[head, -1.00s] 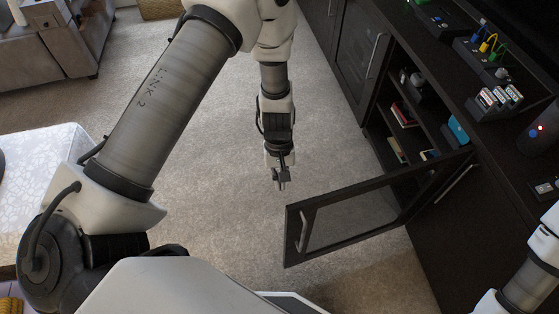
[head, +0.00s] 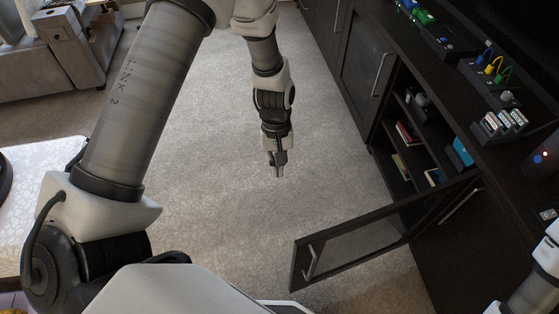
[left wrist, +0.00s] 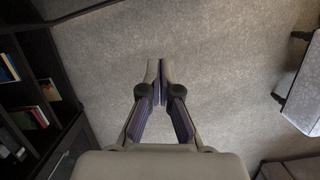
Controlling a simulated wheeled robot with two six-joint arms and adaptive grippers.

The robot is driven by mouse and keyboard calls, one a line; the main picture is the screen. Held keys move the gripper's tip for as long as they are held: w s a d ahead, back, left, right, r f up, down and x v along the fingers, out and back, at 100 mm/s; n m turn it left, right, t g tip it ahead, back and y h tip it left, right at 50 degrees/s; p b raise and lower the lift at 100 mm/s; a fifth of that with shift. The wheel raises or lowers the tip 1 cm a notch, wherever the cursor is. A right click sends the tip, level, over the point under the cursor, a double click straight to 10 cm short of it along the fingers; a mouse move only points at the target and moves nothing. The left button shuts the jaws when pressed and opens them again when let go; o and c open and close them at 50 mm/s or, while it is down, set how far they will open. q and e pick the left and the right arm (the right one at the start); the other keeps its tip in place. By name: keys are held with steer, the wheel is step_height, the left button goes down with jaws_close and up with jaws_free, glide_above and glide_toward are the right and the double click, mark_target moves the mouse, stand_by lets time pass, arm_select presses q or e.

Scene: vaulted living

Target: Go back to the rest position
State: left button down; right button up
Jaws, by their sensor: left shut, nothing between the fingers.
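My left gripper (head: 279,172) hangs pointing down over the bare carpet near the middle of the head view. It is shut and empty, well apart from the open cabinet door. In the left wrist view the two fingers (left wrist: 160,74) lie close together with only carpet beyond them. My left arm reaches in from the left of the head view. Part of my right arm shows at the lower right edge of the head view, but its gripper is outside the picture.
A dark cabinet (head: 455,230) runs along the right, its glass door (head: 355,246) open into the room. Several devices lie on top. A patterned white surface (head: 40,180) is at left. Carpet (head: 230,200) between is clear.

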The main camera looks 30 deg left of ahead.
arm_select(q)
steer(key=s+f+m+g+y+p, duration=0.15)
steer(key=s+f, duration=0.25)
steer(key=s, duration=0.7)
steer(key=s+f+m+p, duration=0.3)
steer(key=s+f, duration=0.2)
steer(key=s, duration=0.7)
steer(key=w+t, duration=0.1)
steer(key=w+m+t, duration=0.1)
steer(key=w, duration=0.1)
steer(key=w+m+t, duration=0.1)
steer(key=w, duration=0.1)
steer(key=shift+w+a+t+b, duration=0.2)
steer(key=shift+a+t+b, duration=0.1)
steer(key=shift+t+b, duration=0.05)
arm_select(e)
steer(key=r, duration=0.3)
steer(key=shift+w+a+r, duration=0.2)
steer(key=shift+w+r, duration=0.05)
steer(key=shift+r, duration=0.15)
